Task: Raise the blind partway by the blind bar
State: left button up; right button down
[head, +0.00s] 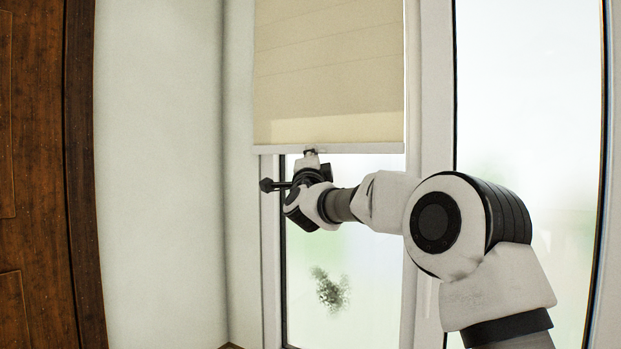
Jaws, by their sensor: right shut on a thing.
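The beige roller blind (330,75) hangs over the upper part of the left window pane. The blind bar (365,148) is a pale strip along its lower edge. My right gripper (310,154) points up and is shut on the blind bar, left of the bar's middle. The fingertips are small and partly merge with the bar. My right arm comes in from the lower right. My left gripper is not in the head view.
A window handle (268,185) sticks out at the left frame, close beside my right gripper. A second pane (530,120) is at the right. A dark wooden door (35,180) stands at the far left, with bare wall (160,180) between. A blurred plant (329,290) shows through the glass.

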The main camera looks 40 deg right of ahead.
aim_at(311, 127)
notch_tip(311, 127, up, 7)
jog(key=p, duration=0.2)
jog(key=shift+f+p, duration=0.15)
jog(key=shift+p, duration=0.2)
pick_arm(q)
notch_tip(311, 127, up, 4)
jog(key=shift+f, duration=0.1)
pick_arm(e)
jog(key=c, duration=1.3)
grip_release()
jog(key=shift+w+f, duration=0.1)
jog(key=v, duration=1.2)
jog(key=shift+f, duration=0.1)
